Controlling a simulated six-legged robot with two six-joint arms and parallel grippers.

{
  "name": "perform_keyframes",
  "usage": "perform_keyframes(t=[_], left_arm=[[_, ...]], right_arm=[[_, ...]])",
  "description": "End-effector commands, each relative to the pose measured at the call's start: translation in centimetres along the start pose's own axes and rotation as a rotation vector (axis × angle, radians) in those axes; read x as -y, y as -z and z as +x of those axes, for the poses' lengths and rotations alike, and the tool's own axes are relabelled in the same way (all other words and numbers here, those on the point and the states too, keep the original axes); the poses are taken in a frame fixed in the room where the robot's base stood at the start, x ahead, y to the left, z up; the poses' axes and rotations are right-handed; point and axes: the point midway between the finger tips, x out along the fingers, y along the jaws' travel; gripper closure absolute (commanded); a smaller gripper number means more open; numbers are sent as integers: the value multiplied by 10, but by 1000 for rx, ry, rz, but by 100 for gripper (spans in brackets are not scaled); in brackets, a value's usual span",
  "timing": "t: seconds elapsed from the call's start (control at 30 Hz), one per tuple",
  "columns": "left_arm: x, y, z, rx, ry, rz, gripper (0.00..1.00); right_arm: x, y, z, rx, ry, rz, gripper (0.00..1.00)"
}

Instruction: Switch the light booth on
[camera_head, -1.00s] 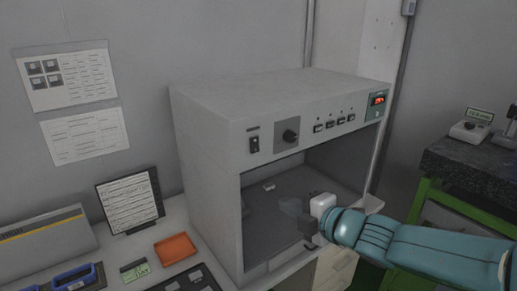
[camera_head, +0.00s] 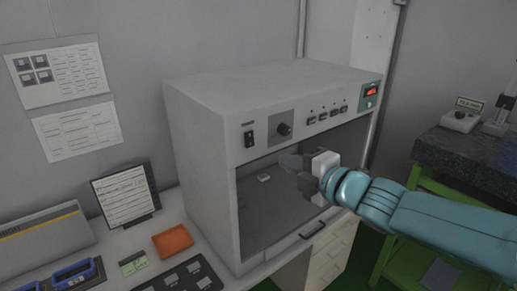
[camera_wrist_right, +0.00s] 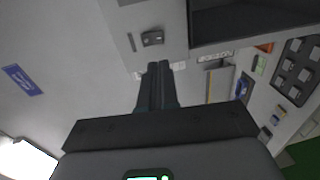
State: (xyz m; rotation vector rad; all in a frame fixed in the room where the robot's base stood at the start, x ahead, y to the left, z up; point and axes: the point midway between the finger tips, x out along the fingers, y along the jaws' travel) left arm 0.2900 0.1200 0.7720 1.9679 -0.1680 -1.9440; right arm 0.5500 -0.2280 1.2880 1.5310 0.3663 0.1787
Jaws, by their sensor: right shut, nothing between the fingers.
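The light booth (camera_head: 200,95) is a grey box with an open front, standing on the bench. A black rocker switch (camera_head: 249,138) sits at the left of its front panel, left of a round knob (camera_head: 284,129). The switch also shows in the right wrist view (camera_wrist_right: 152,38), just beyond my fingertips. My right gripper (camera_head: 285,161) is in front of the booth opening, below and right of the switch. Its fingers, also in the wrist view (camera_wrist_right: 158,66), are shut and empty, apart from the switch in the picture. My left gripper is out of view.
Several small buttons (camera_head: 324,116) and a red lit display (camera_head: 370,92) are on the panel's right. An orange tray (camera_head: 173,241), a framed sheet (camera_head: 125,195) and a dark sample tray (camera_head: 187,277) are on the bench at left. A green-framed stand (camera_head: 437,197) is at right.

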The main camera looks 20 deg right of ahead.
Motion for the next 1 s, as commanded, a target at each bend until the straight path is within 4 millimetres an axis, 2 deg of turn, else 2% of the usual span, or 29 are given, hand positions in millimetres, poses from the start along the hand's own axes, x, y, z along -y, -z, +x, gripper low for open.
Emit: perform_keyframes(t=[0.1, 0.3, 0.5, 0.7, 1.0], left_arm=[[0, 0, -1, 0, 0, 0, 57], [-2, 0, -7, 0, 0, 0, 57], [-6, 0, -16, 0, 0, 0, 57], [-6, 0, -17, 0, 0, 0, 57], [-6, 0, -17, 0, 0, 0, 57]], right_arm=[[0, 2, 29, -3, 3, 1, 100], [-1, 2, 71, -2, 2, 0, 100], [-1, 2, 100, -1, 3, 0, 100], [0, 1, 110, 0, 1, 0, 100], [0, 1, 110, 0, 0, -1, 100]])
